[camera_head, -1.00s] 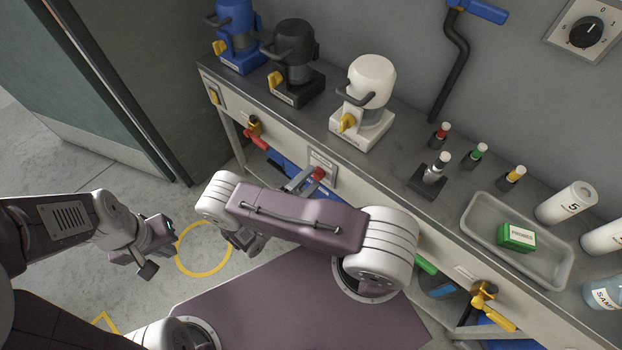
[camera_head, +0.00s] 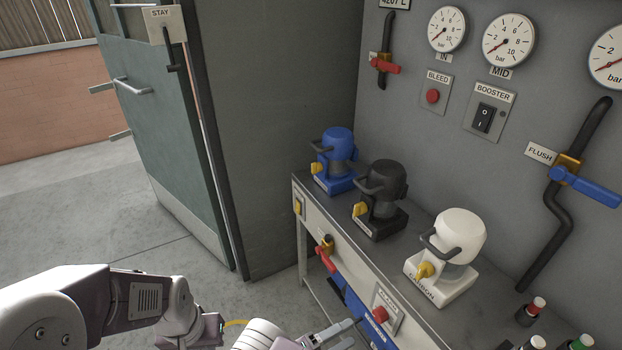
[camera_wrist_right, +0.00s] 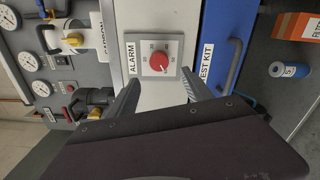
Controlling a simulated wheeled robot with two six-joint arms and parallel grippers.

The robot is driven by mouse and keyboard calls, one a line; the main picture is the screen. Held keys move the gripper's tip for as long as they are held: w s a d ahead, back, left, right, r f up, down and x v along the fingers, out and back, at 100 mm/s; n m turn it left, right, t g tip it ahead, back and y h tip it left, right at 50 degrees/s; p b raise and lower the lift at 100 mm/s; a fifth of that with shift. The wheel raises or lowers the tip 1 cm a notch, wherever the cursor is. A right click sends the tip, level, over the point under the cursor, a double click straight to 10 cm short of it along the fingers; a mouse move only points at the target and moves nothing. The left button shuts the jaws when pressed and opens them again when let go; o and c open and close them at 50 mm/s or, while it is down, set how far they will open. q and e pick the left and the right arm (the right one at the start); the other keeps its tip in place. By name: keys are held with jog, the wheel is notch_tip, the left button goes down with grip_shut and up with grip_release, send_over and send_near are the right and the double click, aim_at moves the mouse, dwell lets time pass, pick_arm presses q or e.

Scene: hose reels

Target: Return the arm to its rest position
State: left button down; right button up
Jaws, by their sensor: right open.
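My right gripper (camera_head: 350,330) shows at the bottom of the head view, in front of the bench's front panel. Its fingers are apart and empty. In the right wrist view the open fingers (camera_wrist_right: 160,78) point at the white alarm plate (camera_wrist_right: 133,55) and its red knob (camera_wrist_right: 158,62), with the knob between them in the picture and no grip on it. The red knob (camera_head: 380,314) also shows in the head view, right of the fingertips. My left gripper (camera_head: 212,328) is at the lower left, partly cut off; its fingers cannot be made out.
Blue (camera_head: 338,160), black (camera_head: 381,198) and white (camera_head: 455,255) devices stand on the bench. A red-handled valve (camera_head: 326,258) and a blue test kit (camera_wrist_right: 222,40) are at the bench front. A green door (camera_head: 165,130) stands left; the floor (camera_head: 120,220) before it is clear.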

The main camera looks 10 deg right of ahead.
jog(key=w+d+r+m+g, duration=0.3)
jog(key=w+r+m+g, duration=0.2)
jog(key=r, duration=0.2)
jog(key=s+d+r+m+g+y, duration=0.1)
jog(key=d+r+m+g+y, duration=0.1)
jog(key=d, duration=0.1)
jog(key=s+d+r+m+g+y, duration=0.1)
jog(key=s+d+r+m+g, duration=0.1)
jog(key=d+r, duration=0.1)
jog(key=s+d+r+m+g+y, duration=0.1)
jog(key=d+r+m+y, duration=0.1)
jog(key=r, duration=0.1)
jog(key=shift+s+d+g+y, duration=0.3)
jog(key=shift+s+d+g, duration=0.1)
jog(key=s+m+y, duration=0.1)
jog(key=s+y, duration=0.3)
jog(key=s, duration=0.1)
jog(key=s+a+f+n+t+y, duration=0.2)
jog(key=a+n+t+y, duration=0.1)
jog(key=a+t+y, duration=0.3)
notch_tip(320, 180, up, 16)
jog(key=w+a+n+y+p, duration=0.1)
jog(key=w+p, duration=0.1)
jog(key=p, duration=1.4)
jog(key=shift+a+r+g+p, duration=0.2)
jog(key=shift+a+g+p, duration=0.1)
jog(key=shift+g, duration=0.1)
